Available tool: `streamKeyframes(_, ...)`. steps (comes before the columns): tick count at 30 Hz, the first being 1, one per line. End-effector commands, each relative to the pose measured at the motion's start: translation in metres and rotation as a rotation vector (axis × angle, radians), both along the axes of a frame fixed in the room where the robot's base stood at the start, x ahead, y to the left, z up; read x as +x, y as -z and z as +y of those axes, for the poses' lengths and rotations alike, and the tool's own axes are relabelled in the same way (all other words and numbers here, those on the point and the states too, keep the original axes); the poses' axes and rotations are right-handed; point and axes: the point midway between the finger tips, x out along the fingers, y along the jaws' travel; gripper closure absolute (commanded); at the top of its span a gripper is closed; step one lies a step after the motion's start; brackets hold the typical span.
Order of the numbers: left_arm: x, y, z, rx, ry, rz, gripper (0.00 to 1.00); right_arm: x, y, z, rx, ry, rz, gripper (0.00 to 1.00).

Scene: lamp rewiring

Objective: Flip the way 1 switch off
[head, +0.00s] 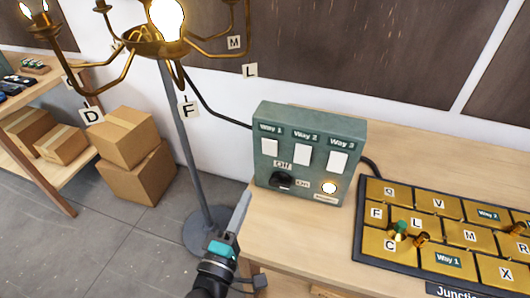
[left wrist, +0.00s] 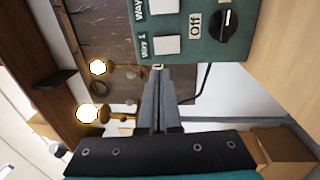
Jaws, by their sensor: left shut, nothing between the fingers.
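The green control box (head: 262,112) stands on the wooden table. Its white Way 1 switch (head: 270,147) is the leftmost of three, beside Way 2 (head: 303,154) and Way 3 (head: 338,161). I cannot tell its tilt. My left gripper (head: 246,196) is shut and empty, in front and to the left of the box, lower than the switch. In the left wrist view the closed fingertips (left wrist: 158,72) point towards the Way 1 switch (left wrist: 166,45), which looks apart from them. My right gripper is not in view.
A black knob (head: 281,181) between Off and On labels and a lit round lamp (head: 329,188) are lower on the box. A lettered gold junction board (head: 449,260) lies right. A brass chandelier (head: 150,42) with lit bulbs hangs from a stand at left.

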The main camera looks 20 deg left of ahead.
Motion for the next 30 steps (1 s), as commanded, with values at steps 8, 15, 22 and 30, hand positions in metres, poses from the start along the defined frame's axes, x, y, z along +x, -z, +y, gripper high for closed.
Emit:
streamKeyframes(8, 0.015, -0.003, -0.001, 0.001, 0.0, -0.002, 1.0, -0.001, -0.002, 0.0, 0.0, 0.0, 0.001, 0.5)
streamKeyframes(15, 0.054, -0.009, -0.002, 0.002, -0.001, -0.003, 1.0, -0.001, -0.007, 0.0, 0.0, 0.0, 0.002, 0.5)
streamKeyframes(22, 0.092, -0.012, -0.003, 0.002, 0.0, -0.002, 1.0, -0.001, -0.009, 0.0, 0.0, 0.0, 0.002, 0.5)
streamKeyframes(30, 0.127, -0.016, -0.005, 0.002, 0.001, 0.0, 1.0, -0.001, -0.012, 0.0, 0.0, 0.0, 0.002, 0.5)
